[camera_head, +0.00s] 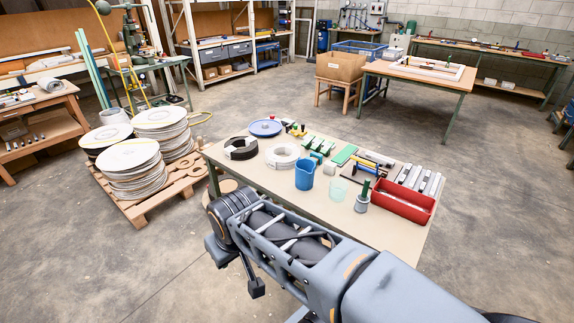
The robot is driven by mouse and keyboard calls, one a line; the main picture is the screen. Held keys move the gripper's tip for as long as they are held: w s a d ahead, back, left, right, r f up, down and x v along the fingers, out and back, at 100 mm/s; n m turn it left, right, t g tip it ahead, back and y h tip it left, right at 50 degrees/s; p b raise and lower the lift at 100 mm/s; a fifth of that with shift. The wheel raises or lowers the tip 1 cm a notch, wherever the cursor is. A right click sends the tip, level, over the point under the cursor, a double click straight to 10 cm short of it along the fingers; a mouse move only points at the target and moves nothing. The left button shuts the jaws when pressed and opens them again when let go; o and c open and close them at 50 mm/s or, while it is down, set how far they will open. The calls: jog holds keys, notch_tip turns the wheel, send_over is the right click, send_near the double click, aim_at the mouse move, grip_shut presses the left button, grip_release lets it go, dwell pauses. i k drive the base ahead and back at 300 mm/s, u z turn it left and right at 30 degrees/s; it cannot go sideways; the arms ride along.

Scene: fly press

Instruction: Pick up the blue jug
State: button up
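The blue jug (305,174) stands upright on the near workbench (262,182), near the middle of its long front side. Its open top faces up and its spout or handle side points right. My arm reaches in from the lower right, in front of the bench. My gripper (234,264) is at the arm's far end, low and to the left of the jug, well apart from it. I see nothing held there.
A pale green clear cup (338,190) stands close right of the jug, then a grey can with a green top (362,198). A red bin (402,203) is further right. A white coil (282,155) and black coil (241,148) lie behind left. The bench's front left is bare.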

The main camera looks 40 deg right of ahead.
aim_at(304, 167)
jog(key=i, duration=1.8)
jog(key=z, duration=2.25)
